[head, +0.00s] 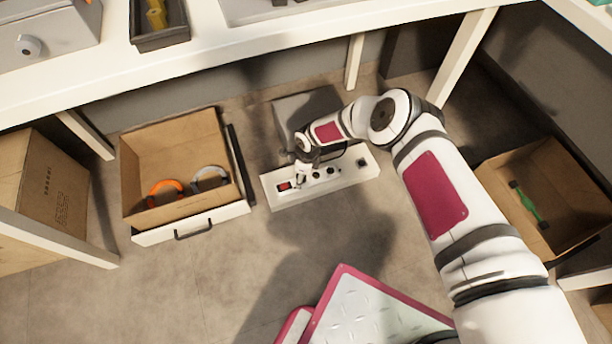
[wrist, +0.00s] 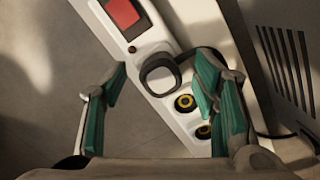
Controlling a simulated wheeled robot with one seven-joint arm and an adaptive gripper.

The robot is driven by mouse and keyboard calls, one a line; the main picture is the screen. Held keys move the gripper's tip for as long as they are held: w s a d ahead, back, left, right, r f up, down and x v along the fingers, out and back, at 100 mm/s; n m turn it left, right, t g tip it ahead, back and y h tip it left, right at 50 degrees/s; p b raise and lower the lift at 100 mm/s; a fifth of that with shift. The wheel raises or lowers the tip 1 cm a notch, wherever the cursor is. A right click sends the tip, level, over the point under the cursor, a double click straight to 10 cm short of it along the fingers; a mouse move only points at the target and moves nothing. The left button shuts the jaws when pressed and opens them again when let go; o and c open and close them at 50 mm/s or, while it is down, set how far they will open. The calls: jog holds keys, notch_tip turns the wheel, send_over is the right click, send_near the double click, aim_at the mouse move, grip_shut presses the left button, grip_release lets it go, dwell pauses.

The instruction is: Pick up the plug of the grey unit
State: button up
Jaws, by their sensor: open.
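A white power strip (head: 345,178) lies on the floor in the head view, with a red switch (head: 285,186) at its left end and dark round sockets. The grey unit (head: 290,108) stands behind it, and its vented side (wrist: 285,60) shows at the right of the wrist view. A pale plug with a dark rim (wrist: 159,78) sits on the strip beside the red switch (wrist: 122,12). My gripper (head: 302,163) is over the strip's left part. In the wrist view its green-padded fingers (wrist: 161,82) are open, one to each side of the plug. Whether they touch it I cannot tell.
A cardboard box (head: 170,140) with an orange ring and a grey ring stands left of the strip. Another carton (head: 555,195) with a green tool is at right. The table edge (head: 200,60) overhangs behind. Bare floor lies in front of the strip.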

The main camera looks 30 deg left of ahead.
grip_shut()
jog(key=shift+w+r, duration=0.1)
jog(key=shift+r, duration=0.1)
jog(key=shift+r+p, duration=0.5)
jog(key=shift+r, duration=0.1)
jog(key=r, duration=0.1)
jog(key=p, duration=0.1)
jog(key=s+r+p, duration=0.1)
jog(key=shift+d+r, duration=0.25)
jog(key=shift+r, duration=0.05)
jog(key=s+d+p, duration=0.7)
jog(key=s+d, duration=0.1)
jog(key=s, duration=0.4)
jog(key=shift+s+d+r, duration=0.15)
jog(key=shift+d+r, duration=0.15)
jog(key=shift+r, duration=0.15)
